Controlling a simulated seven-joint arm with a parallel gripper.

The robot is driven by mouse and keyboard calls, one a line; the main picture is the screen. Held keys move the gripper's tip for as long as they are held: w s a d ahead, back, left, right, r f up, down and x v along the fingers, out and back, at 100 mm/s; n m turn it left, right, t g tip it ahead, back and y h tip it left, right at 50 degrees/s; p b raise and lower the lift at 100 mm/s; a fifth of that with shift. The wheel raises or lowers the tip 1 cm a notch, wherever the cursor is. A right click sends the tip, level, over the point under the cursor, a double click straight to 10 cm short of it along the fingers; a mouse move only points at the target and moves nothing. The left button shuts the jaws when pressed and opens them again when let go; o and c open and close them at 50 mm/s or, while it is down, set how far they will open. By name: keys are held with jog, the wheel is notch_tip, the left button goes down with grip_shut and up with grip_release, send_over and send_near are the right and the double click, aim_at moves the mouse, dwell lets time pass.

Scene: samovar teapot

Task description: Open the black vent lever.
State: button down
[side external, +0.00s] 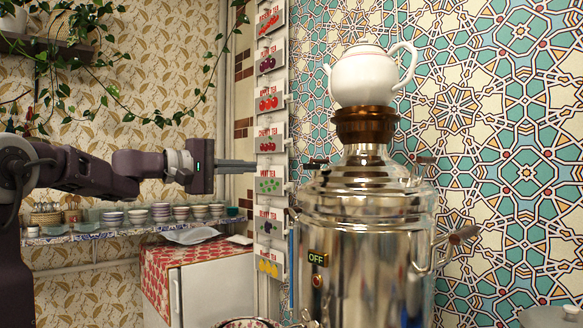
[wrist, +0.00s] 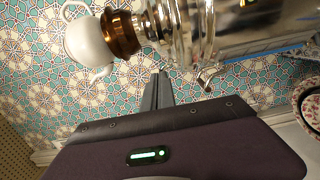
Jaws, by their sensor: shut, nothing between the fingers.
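The silver samovar (side external: 365,250) stands upright at the centre right, with a brown collar (side external: 366,125) and a white teapot (side external: 368,77) on top. A small dark lever-like piece (side external: 317,161) sticks out at the left of its upper part; it may be the vent lever. My gripper (side external: 256,165) is left of the samovar at about that piece's height, apart from it. Its fingers are together and empty. In the wrist view, my gripper (wrist: 162,76) points toward the samovar's upper body (wrist: 178,30), with the teapot (wrist: 88,40) at upper left. I cannot make out the lever there.
A shelf of stacked bowls (side external: 160,212) and a white cabinet (side external: 215,290) are at lower left. A side handle (side external: 465,234) projects from the samovar's right. Patterned tiles (side external: 510,150) lie behind.

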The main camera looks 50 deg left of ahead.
aim_at(317, 167)
jog(key=w+d, duration=0.4)
jog(key=w, duration=0.6)
jog(key=shift+w+d, duration=0.2)
